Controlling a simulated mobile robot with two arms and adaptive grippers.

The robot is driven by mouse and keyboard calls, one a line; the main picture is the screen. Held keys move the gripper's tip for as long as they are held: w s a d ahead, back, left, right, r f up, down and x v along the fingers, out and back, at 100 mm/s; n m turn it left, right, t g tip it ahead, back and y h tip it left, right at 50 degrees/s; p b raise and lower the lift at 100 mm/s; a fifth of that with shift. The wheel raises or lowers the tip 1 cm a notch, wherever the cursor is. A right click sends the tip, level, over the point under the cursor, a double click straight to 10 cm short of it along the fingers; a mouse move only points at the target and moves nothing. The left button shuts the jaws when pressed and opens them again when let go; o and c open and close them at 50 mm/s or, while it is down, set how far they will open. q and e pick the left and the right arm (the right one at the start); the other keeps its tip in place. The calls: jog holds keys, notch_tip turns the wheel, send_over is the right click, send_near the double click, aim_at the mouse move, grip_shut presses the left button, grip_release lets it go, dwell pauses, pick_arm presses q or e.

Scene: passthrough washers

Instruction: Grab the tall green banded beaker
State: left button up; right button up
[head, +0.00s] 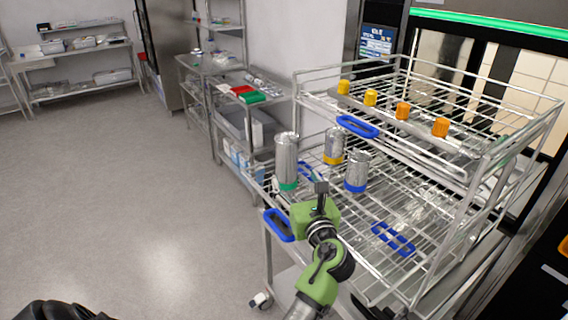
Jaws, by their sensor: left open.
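The tall green banded beaker (286,155) stands upright at the left end of the lower wire rack, a clear metallic cylinder with a green band near its base. My left gripper (320,190) is in front of it and to its right in the picture, apart from it, open with nothing seen between its fingers. The fingers are small in view and partly hidden by the green wrist.
A yellow banded beaker (334,146) and a blue banded beaker (356,172) stand close by on the same wire rack (440,225). Blue handles (279,225) edge it. The upper basket (480,165) holds several orange-capped and yellow-capped items. Open floor lies left.

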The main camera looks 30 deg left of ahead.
aim_at(289, 165)
pick_arm(q)
jog(key=b+x, duration=0.1)
jog(key=x, duration=0.3)
jog(key=shift+w+b, duration=0.15)
jog(key=shift+b, duration=0.25)
jog(key=shift+x, duration=1.15)
jog(key=shift+w+a+f+b, duration=0.1)
jog(key=shift+w+a+b, duration=0.3)
jog(key=shift+b, duration=0.35)
jog(key=b+x, duration=0.2)
jog(key=x, duration=0.1)
jog(key=shift+w, duration=0.1)
jog(key=shift+w+a+b, duration=0.3)
jog(key=shift+b, duration=0.05)
jog(key=shift+a, duration=0.1)
jog(key=shift+r, duration=0.2)
jog(key=c, duration=1.3)
pick_arm(e)
notch_tip(289, 165, down, 6)
jog(key=s+d, duration=0.2)
jog(key=shift+s+d+f, duration=0.25)
jog(key=shift+s+d, duration=0.1)
jog(key=shift+s, duration=0.05)
